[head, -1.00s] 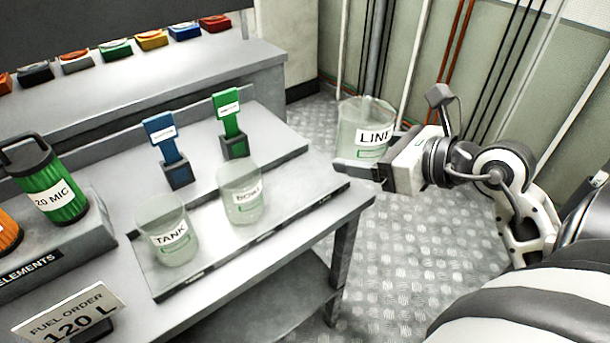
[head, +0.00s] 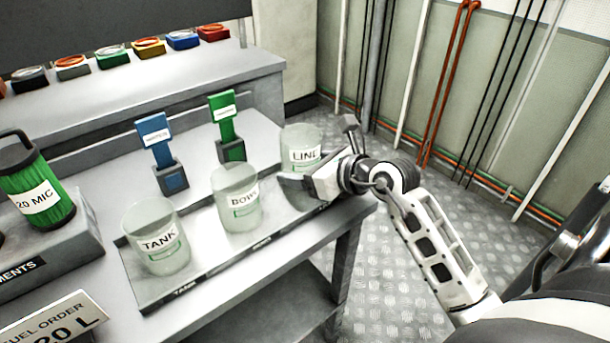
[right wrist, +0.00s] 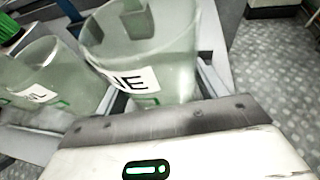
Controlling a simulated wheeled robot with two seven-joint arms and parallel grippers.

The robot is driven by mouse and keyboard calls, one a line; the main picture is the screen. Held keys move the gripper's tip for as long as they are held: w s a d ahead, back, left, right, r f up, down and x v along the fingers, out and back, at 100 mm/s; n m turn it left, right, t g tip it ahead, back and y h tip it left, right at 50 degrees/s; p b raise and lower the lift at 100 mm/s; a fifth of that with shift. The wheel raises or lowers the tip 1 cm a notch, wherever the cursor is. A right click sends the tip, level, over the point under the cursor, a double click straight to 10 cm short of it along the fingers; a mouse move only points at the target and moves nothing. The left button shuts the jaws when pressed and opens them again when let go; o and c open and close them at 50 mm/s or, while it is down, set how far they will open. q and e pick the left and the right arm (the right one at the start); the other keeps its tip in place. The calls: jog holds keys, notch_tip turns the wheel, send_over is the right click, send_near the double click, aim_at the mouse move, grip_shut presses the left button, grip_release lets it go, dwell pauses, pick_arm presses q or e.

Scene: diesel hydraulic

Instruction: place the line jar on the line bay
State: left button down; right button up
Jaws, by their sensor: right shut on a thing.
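The line jar (head: 300,142), clear with a white LINE label, is in my right gripper (head: 296,183) at the right end of the grey bay board (head: 152,293). It also shows close up in the right wrist view (right wrist: 172,50), upright between the fingers. My right gripper is shut on it. The jar is over the board's right end, where the line bay would lie; the arm hides that part, and I cannot tell whether the jar's base touches the board. My left gripper is not in view.
The bowl jar (head: 236,190) stands just left of the line jar, and the tank jar (head: 157,238) stands farther left. A green tag stand (head: 229,148) and a blue one (head: 171,177) are behind them. The board ends close to the table's right edge.

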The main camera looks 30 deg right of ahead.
jog(key=shift+f, duration=0.95)
jog(key=shift+f, duration=0.1)
jog(key=o, duration=1.1)
jog(key=shift+f, duration=0.1)
jog(key=shift+r, duration=0.25)
jog(key=v, duration=1.2)
